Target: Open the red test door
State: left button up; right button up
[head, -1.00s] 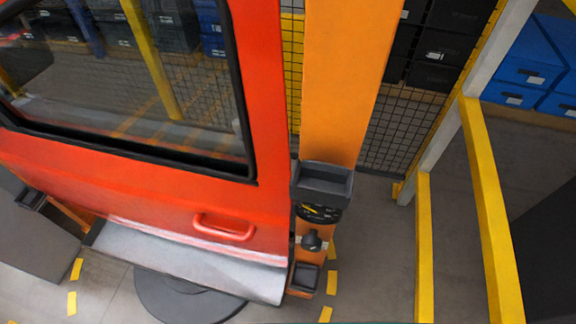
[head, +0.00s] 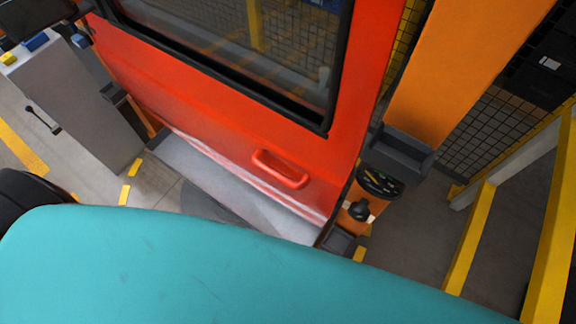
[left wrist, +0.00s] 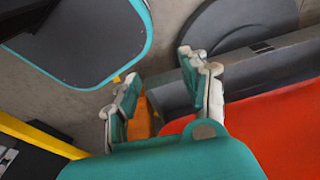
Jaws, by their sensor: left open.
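The red test door (head: 230,130) stands in the middle of the head view, with a dark-framed window above. Its right edge is next to the orange post, and I see no clear gap there. A red pull handle (head: 280,169) sits low on the door near that edge, with nothing on it. In the left wrist view a red surface (left wrist: 285,125) fills the lower right, and the handle does not show. My left gripper (left wrist: 160,80) has its teal fingers spread, with nothing held between them. It does not show in the head view. My right gripper is not seen.
An orange post (head: 455,75) with a dark tray (head: 401,150) stands right of the door. Yellow rails (head: 470,240) are further right. A grey cabinet (head: 75,100) stands at the left. A large teal surface, likely mine, covers the lower head view.

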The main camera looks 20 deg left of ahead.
pick_arm(q)
jog(key=w+d+r+m+t+b, duration=0.2)
jog(key=w+r+m+t+b, duration=0.15)
jog(key=w, duration=0.25)
jog(key=m+t+h+b, duration=0.4)
jog(key=m+t+b, duration=0.45)
jog(key=m, duration=0.55)
send_near(274, 177)
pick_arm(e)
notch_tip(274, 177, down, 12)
pick_arm(q)
jog(key=shift+t, duration=0.4)
jog(key=p+x, duration=0.2)
jog(key=x, duration=0.1)
jog(key=p+x, duration=0.2)
jog(key=x, duration=0.1)
jog(key=p+x, duration=0.2)
jog(key=x, duration=0.2)
jog(key=shift+f, duration=0.4)
jog(key=shift+w+d+f, duration=0.25)
jog(key=shift+w, duration=0.2)
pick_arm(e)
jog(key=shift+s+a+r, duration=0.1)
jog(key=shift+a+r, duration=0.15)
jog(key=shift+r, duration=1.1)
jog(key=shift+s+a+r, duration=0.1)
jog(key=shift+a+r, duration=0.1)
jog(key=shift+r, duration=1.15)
pick_arm(q)
grip_shut()
